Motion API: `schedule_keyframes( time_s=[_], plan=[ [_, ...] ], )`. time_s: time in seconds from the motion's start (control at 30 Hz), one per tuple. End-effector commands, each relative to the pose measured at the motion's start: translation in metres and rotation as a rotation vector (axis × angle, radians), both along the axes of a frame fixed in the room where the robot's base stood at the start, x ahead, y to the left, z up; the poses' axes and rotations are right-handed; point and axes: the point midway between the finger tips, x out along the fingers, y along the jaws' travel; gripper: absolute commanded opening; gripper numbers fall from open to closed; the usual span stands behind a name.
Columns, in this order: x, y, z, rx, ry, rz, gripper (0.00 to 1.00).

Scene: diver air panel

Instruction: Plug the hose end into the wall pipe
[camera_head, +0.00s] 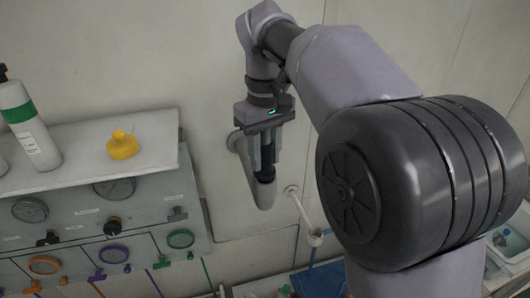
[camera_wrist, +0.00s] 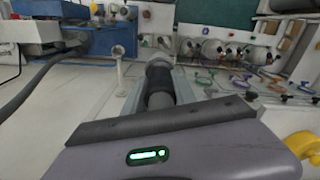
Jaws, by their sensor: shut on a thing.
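My gripper (camera_head: 264,158) points down along the wall, shut on a dark, ribbed hose end (camera_head: 265,172). In the wrist view the black hose end (camera_wrist: 160,88) lies between the fingers of my gripper (camera_wrist: 163,90). A grey, trough-like holder (camera_head: 263,198) is behind and below the hose end; I cannot tell whether they touch. The white wall pipe (camera_head: 303,212) stands out from a round flange to the right of the hose end, apart from it. The wall pipe also shows in the wrist view (camera_wrist: 118,66), left of the hose end. My fingers partly hide the hose end.
A panel with gauges and coloured valves (camera_head: 110,225) is at the left. A dark hose (camera_wrist: 38,85) curves at the left in the wrist view.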

Motion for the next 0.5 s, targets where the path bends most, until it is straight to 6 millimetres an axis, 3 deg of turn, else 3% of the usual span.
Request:
schedule_keyframes(
  time_s=[0.27, 0.3, 0.4, 0.5],
  plan=[
    [0.000, 0.000, -0.015, 0.001, 0.000, 0.000, 0.00],
    [0.000, 0.000, -0.014, 0.000, -0.001, 0.000, 0.38],
    [0.000, 0.000, -0.013, 0.000, -0.001, 0.000, 0.58],
    [0.000, 0.000, -0.013, 0.000, -0.001, 0.000, 0.58]
  ],
)
